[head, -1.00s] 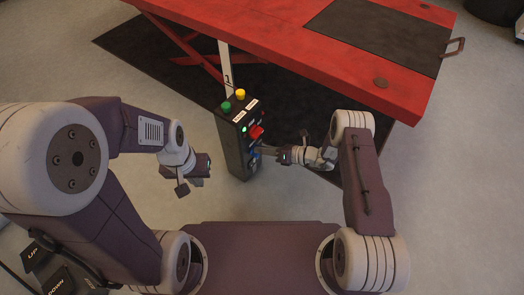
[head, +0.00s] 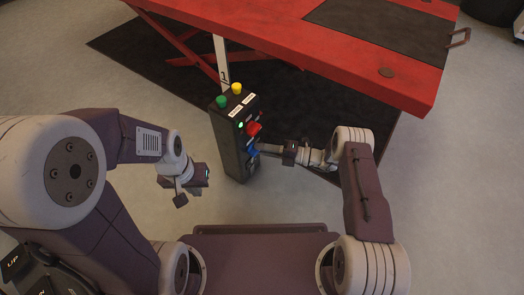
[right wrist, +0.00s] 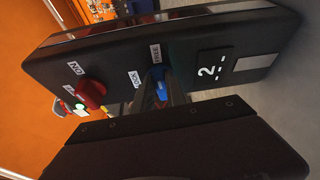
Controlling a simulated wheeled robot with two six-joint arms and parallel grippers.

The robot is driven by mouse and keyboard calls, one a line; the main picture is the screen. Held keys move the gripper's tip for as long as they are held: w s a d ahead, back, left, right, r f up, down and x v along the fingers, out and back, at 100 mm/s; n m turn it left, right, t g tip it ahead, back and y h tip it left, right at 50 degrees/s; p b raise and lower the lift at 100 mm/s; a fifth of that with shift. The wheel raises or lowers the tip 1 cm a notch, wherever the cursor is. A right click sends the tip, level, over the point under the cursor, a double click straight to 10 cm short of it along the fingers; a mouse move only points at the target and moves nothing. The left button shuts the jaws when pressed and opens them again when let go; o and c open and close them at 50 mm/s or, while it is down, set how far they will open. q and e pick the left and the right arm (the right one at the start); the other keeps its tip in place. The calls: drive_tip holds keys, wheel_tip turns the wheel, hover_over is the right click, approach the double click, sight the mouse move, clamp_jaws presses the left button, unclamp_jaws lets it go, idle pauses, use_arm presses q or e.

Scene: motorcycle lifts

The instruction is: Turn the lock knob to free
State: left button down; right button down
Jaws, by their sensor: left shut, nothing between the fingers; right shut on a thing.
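The lock knob (head: 253,152) is a small blue knob low on the front of a dark control box (head: 229,148). In the right wrist view the blue knob (right wrist: 161,90) sits close to the FREE and LOCK labels and is partly hidden by my fingers. Which label it points at I cannot tell. My right gripper (head: 262,149) reaches in from the right and is shut on the blue knob. My left gripper (head: 204,174) is shut and empty, to the left of the box and apart from it.
A red knob (head: 254,128) sits just above the blue one. Green (head: 222,101) and yellow (head: 236,89) buttons top the box. A red lift table (head: 350,50) stands behind over a black mat (head: 150,70). Foot pedals (head: 15,265) lie at lower left.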

drive_tip(key=shift+f+m, duration=0.1)
drive_tip(key=shift+m, duration=0.5)
drive_tip(key=c, duration=1.4)
unclamp_jaws()
drive_tip(key=shift+o, duration=0.2)
drive_tip(key=p+v, duration=0.3)
drive_tip(key=v, duration=0.6)
drive_tip(key=shift+f, duration=0.25)
drive_tip(key=shift+r+y+p, duration=0.1)
drive_tip(key=shift+y+p, duration=0.2)
